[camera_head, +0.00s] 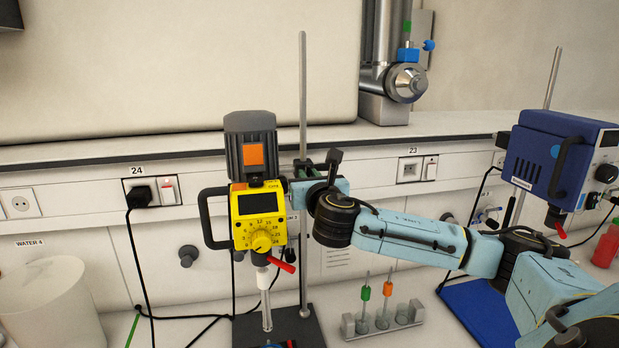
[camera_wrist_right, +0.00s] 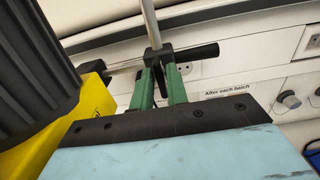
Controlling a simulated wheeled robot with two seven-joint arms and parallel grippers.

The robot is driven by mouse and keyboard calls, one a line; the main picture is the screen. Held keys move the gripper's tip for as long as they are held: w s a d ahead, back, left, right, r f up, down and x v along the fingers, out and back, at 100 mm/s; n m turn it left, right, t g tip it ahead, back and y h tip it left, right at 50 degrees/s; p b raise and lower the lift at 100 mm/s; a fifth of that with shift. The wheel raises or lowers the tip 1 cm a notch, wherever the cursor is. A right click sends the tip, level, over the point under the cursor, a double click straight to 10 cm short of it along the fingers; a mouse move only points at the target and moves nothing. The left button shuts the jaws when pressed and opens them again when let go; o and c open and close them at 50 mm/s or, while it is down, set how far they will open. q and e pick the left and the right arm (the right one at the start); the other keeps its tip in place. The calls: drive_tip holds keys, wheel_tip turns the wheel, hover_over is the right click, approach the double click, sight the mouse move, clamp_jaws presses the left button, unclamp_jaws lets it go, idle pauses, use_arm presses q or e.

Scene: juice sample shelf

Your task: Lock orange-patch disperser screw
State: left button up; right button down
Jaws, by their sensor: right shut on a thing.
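The disperser with the orange patch (camera_head: 253,154) has a yellow front with a dial and a dark ribbed motor top. It hangs on an upright metal rod (camera_head: 303,90) at the left of the head view. The black clamp screw (camera_head: 334,163) sits at the rod, behind and right of the disperser. My right gripper (camera_wrist_right: 162,88) has its green fingers shut on the screw at the rod. In the right wrist view the black screw handle (camera_wrist_right: 198,53) points right. My right arm hides part of the clamp in the head view. My left gripper is out of view.
A blue disperser (camera_head: 555,160) stands at the right on its own rod. A rack (camera_head: 385,323) with tubes marked green and orange is on the bench below my right arm. A white cylinder (camera_head: 50,300) stands at the left, and black cables run along the wall.

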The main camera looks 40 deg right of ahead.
drive_tip(key=shift+s+d+f+m+b, duration=0.15)
drive_tip(key=shift+m+b, duration=0.4)
drive_tip(key=shift+m, duration=3.9)
drive_tip(key=shift+w+d+f+m+b, duration=0.1)
drive_tip(key=shift+m+b, duration=0.45)
drive_tip(key=shift+m, duration=3.9)
drive_tip(key=c, duration=1.4)
unclamp_jaws()
drive_tip(key=shift+s, duration=0.1)
